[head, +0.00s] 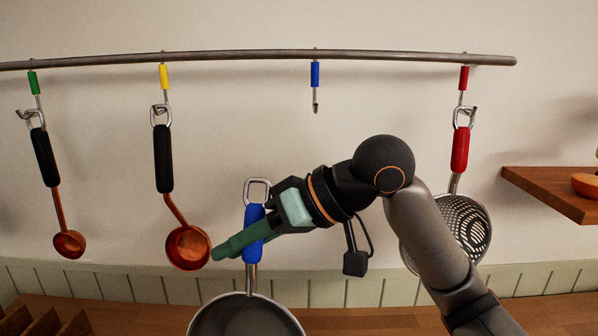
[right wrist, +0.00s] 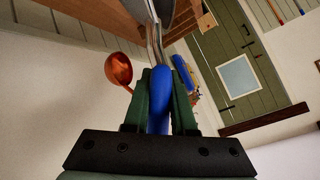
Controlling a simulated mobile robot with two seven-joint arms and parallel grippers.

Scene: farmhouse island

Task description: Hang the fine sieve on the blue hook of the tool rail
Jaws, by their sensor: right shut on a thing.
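The fine sieve (head: 245,312) has a blue handle with a metal loop at its top and a round grey bowl below, cut off by the lower edge of the head view. My right gripper (head: 238,240) is shut on the blue handle, which stands near upright with the loop up. The handle also shows between the fingers in the right wrist view (right wrist: 158,118). The blue hook (head: 315,76) hangs empty from the tool rail (head: 260,56), above and to the right of the sieve's loop, clear of it. My left gripper is not in view.
A small copper ladle (head: 68,243) hangs on the green hook (head: 34,82), a larger one (head: 188,246) on the yellow hook (head: 164,77), close left of my gripper. A red-handled skimmer (head: 462,225) hangs on the red hook (head: 464,78). A wooden shelf (head: 550,192) juts in at right.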

